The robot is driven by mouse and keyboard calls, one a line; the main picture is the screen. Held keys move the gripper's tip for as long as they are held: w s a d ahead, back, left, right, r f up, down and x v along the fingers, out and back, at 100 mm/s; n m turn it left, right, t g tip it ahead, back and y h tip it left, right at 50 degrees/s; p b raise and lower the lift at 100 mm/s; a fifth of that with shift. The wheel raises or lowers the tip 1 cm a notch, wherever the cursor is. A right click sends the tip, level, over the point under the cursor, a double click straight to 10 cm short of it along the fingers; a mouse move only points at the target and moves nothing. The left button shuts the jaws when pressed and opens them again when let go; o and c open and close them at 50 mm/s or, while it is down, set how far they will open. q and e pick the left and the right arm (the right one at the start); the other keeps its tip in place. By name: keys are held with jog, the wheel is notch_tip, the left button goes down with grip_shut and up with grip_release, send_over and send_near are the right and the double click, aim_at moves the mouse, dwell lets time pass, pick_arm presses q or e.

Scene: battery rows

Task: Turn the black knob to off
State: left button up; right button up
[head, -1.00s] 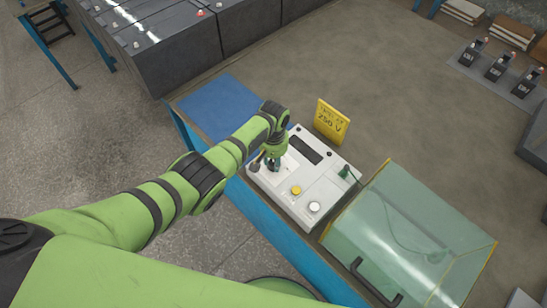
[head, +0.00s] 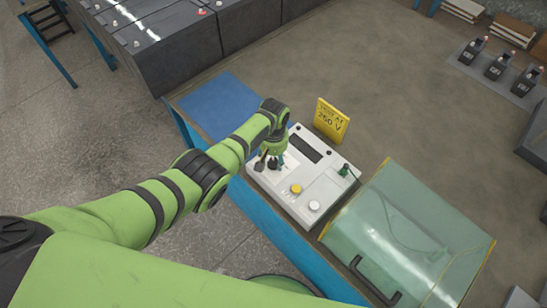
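A white instrument box (head: 322,187) stands on the bench, with a dark display, a yellow button and a white button on top. My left gripper (head: 270,160) points down over the box's left part. Its fingers look spread, one on each side of a small dark shape that seems to be the black knob (head: 272,165). The gripper partly hides the knob, so its pointer direction and any contact cannot be told. My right gripper is not in view.
A yellow voltage sign (head: 331,118) stands behind the box. A clear cover with a black handle (head: 374,281) is close on the right. A green plug (head: 344,170) sits at the box's right edge. A blue mat (head: 220,106) lies at the left.

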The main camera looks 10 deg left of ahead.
aim_at(273, 159)
pick_arm(q)
jog(key=shift+s, duration=0.1)
notch_tip(273, 159, up, 12)
dwell(0.8)
jog(key=shift+f, duration=0.1)
